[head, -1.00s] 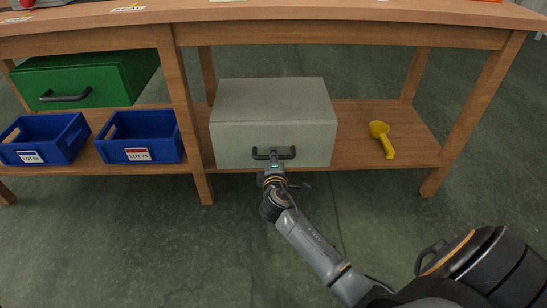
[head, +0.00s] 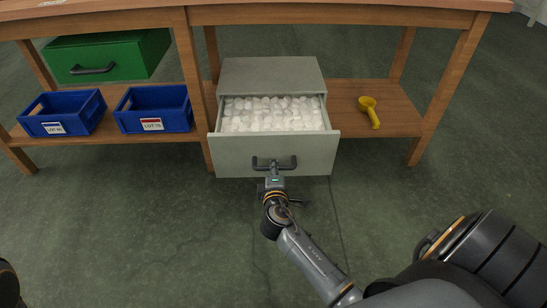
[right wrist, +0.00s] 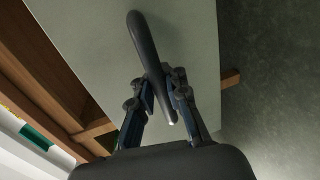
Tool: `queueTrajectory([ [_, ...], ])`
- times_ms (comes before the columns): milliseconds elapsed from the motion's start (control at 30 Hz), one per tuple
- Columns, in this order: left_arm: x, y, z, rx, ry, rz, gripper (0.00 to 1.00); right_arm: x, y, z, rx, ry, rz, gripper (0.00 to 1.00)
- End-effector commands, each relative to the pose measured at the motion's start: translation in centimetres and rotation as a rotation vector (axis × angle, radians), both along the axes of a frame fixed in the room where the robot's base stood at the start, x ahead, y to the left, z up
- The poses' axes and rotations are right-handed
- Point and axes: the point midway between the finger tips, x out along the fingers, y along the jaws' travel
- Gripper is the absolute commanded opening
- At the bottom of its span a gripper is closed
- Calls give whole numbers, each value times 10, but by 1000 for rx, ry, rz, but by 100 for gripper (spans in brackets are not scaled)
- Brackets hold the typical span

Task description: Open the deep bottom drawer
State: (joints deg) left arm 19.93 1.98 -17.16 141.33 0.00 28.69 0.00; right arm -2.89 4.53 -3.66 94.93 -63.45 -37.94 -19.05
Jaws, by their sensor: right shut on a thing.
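The deep bottom drawer (head: 230,160) is light grey and sits in a grey cabinet (head: 272,72) on the lower shelf. It stands pulled out, and many white rounded pieces (head: 272,114) show inside. Its dark bar handle (head: 290,163) is on the front face. My right gripper (head: 274,168) is shut on the handle near its middle. In the right wrist view the fingers (right wrist: 162,100) lie on both sides of the handle (right wrist: 146,45), against the pale drawer front (right wrist: 90,50). My left gripper is not in view.
Two blue bins, one at far left (head: 60,128) and one nearer (head: 152,122), stand on the shelf. A green drawer (head: 120,58) hangs above them. A yellow scoop (head: 371,112) lies right of the cabinet. The floor in front is clear apart from my arm.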

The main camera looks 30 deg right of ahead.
Motion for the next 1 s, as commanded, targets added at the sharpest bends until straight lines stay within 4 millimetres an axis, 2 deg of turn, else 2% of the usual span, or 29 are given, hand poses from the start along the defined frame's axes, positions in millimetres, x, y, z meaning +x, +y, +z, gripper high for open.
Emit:
queueTrajectory([
  [100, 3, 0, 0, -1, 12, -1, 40, -15, 9, 3, -1, -3, 1, 0],
  [300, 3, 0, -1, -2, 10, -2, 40, -28, 17, 3, 0, -5, 1, 0],
  [700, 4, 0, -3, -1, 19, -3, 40, -30, 20, 2, -1, -3, 1, 0],
  [733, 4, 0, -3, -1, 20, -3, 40, -30, 20, 2, -1, -3, 1, 15],
  [833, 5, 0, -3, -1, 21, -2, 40, -30, 19, 1, -1, -3, 1, 36],
  [1000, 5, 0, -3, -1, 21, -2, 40, -30, 19, 1, -1, -3, 1, 37],
])
